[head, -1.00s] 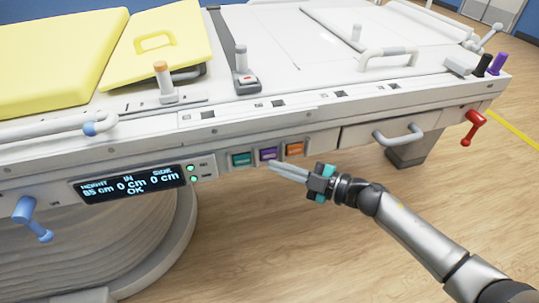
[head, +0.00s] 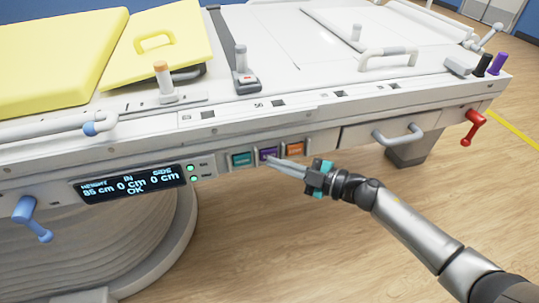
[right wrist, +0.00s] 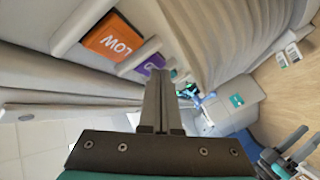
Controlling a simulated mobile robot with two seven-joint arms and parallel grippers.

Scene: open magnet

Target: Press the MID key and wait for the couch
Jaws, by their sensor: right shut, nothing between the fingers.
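A row of three keys sits on the couch's front rail: a teal key (head: 242,160), a purple key (head: 267,153) and an orange key (head: 295,149). In the right wrist view the orange key (right wrist: 113,37) reads LOW. The purple key (right wrist: 151,65) is partly hidden by my fingers, and its label cannot be read in full. My right gripper (head: 270,162) is shut and empty, its tips at the lower edge of the purple key; I cannot tell whether they touch. The display (head: 130,183) reads height 85 cm, in 0 cm, side 0 cm, OK.
Two green lights (head: 191,174) sit beside the display. A grey handle (head: 398,135) and a red lever (head: 472,127) stick out on the right, a blue lever (head: 32,218) on the left. The floor (head: 270,240) below the keys is clear.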

